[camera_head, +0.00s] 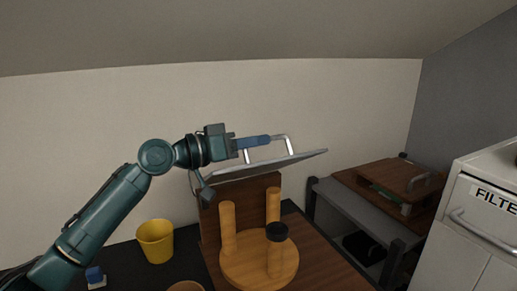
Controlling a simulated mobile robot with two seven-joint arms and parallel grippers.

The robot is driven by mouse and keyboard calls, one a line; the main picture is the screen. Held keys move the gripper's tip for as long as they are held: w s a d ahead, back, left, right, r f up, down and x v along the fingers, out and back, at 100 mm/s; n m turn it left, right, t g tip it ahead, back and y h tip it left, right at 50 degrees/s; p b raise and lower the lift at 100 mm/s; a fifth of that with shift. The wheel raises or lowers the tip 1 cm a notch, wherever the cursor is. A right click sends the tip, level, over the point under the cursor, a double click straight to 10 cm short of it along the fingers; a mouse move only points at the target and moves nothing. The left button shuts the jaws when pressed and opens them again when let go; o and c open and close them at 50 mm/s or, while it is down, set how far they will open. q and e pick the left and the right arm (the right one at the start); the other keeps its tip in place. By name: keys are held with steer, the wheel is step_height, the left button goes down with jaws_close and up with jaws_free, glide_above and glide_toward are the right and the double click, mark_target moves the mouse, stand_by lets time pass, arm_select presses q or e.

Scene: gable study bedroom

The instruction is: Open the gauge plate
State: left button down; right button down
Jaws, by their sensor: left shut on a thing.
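The gauge plate (235,174) is a thin grey plate seen nearly edge-on. It is slightly tilted, its right end higher, above a brown upright panel (251,204). A silver bracket-shaped handle (290,146) stands on its upper side. My left gripper (254,141) reaches in from the left with its blue fingers shut on the handle's bar, hiding part of it. The plate's upper face is mostly hidden by this low angle. My right gripper is not in view.
A yellow cup (155,241) stands left. A grey rack (345,201) and white filter cabinet (470,228) stand right. The sloped ceiling is overhead.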

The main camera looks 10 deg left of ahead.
arm_select(q)
steer(key=shift+w+a+r, duration=0.15)
steer(key=shift+w+r, duration=0.1)
steer(key=c, duration=1.5)
jaws_free()
steer(key=shift+f, duration=0.1)
